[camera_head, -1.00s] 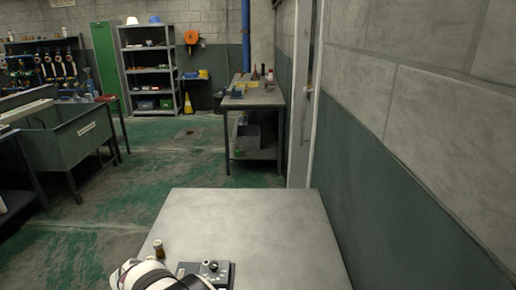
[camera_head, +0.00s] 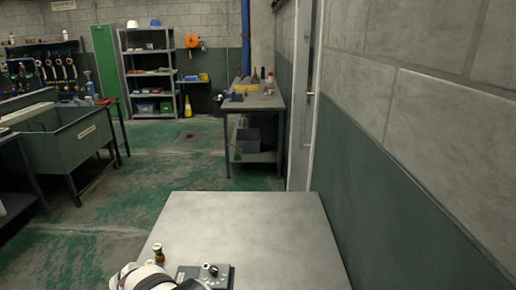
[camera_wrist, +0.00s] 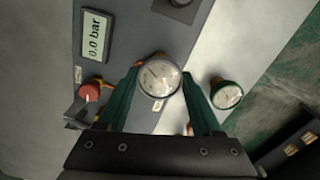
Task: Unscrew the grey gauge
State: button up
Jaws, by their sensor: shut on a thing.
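The grey gauge (camera_wrist: 160,77), with a round white dial and silvery rim, stands on the dark grey panel (camera_wrist: 135,20) in the wrist view. My gripper (camera_wrist: 161,80) has its green fingers on either side of it and is shut on it. A second gauge (camera_wrist: 227,95) with a green rim is to the right, apart from my fingers. The gauge's threaded base is hidden. In the head view, the grey unit (camera_head: 219,272) sits at the table's near edge, partly covered by my arm.
The panel has a "0.0 bar" display (camera_wrist: 95,36) and a red knob (camera_wrist: 89,92) left of my gripper. A small brass-coloured piece (camera_head: 158,253) stands on the table (camera_head: 245,225) beside my arm. The rest of the tabletop is clear. A wall (camera_head: 420,150) runs along the right.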

jog(key=shift+n, duration=2.5)
jog(key=n, duration=0.5)
jog(key=shift+r, duration=2.5)
